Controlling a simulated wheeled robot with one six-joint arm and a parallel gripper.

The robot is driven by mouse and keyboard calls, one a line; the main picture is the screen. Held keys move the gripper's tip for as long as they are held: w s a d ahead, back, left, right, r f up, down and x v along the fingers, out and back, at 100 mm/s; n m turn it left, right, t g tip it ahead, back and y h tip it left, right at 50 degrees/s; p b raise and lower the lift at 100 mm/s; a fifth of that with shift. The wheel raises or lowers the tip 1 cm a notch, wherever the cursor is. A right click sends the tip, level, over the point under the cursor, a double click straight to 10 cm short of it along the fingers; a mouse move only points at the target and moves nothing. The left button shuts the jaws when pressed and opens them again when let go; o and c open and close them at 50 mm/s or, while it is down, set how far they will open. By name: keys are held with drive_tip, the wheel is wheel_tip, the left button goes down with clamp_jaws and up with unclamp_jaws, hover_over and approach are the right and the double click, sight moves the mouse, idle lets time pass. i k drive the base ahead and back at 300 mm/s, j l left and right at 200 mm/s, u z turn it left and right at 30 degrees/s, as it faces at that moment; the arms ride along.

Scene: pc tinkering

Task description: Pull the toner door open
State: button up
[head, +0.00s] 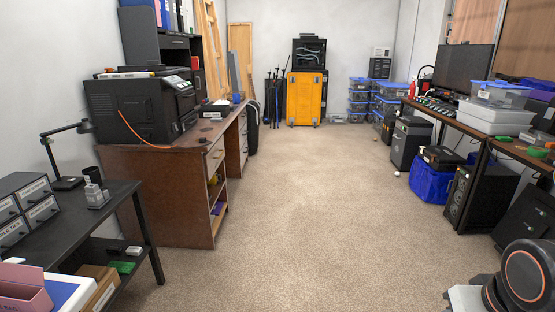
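A black printer (135,110) stands on the wooden desk (160,160) at the left, some way ahead. Its control panel (176,82) is on the upper right side. I cannot make out the toner door as a separate panel at this distance. An orange cable (135,132) runs down the printer's near side onto the desk top. My gripper is not in view. Only a dark rounded link of my arm with an orange ring shows at the lower right corner, far from the printer.
A black table (120,198) with a desk lamp (66,150) and drawer boxes (25,205) stands at the near left. The carpeted floor (290,210) is clear down the middle. An orange case (305,98) stands at the back. Workbenches, speakers and a blue bag (430,183) line the right.

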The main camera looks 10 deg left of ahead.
sight(186, 102)
drive_tip(key=i+j+u, duration=0.15)
drive_tip(key=i, duration=0.4)
drive_tip(key=i+j+u, duration=0.1)
drive_tip(key=i+j, duration=0.15)
drive_tip(key=i, duration=0.35)
drive_tip(key=i+j+u, duration=0.15)
drive_tip(key=i, duration=0.45)
